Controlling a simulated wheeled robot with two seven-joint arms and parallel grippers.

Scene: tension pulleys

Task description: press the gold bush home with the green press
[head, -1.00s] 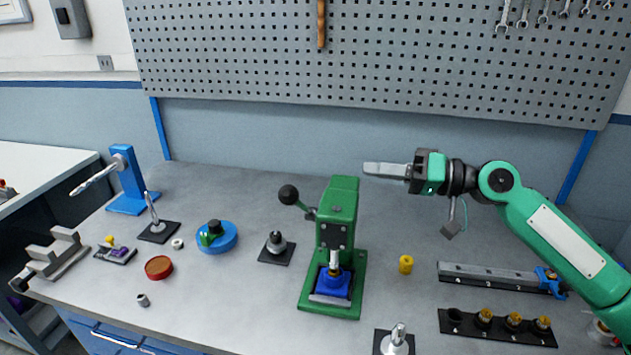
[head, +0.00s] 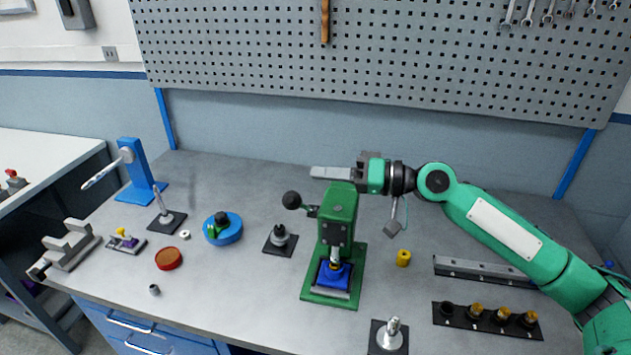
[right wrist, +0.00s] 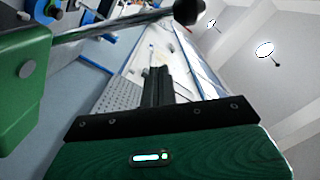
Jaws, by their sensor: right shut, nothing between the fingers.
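The green press (head: 338,215) stands mid-bench, its lever ending in a black ball (head: 291,199) at upper left. A blue block (head: 333,275) sits in its base under the silver ram. I cannot clearly make out a gold bush there. My right gripper (head: 316,173) is shut and empty, pointing left, level with or just above the press top and apparently behind it. In the right wrist view its closed fingers (right wrist: 157,85) show, with the press (right wrist: 22,85) at left and the lever ball (right wrist: 190,10) at top. My left gripper is out of view.
A yellow cylinder (head: 403,258) stands right of the press. A black rack (head: 462,322) with gold-topped parts and a grey rail (head: 480,268) lie further right. A black-based post (head: 280,239) and a blue round fixture (head: 223,229) stand left. The bench behind the press is clear.

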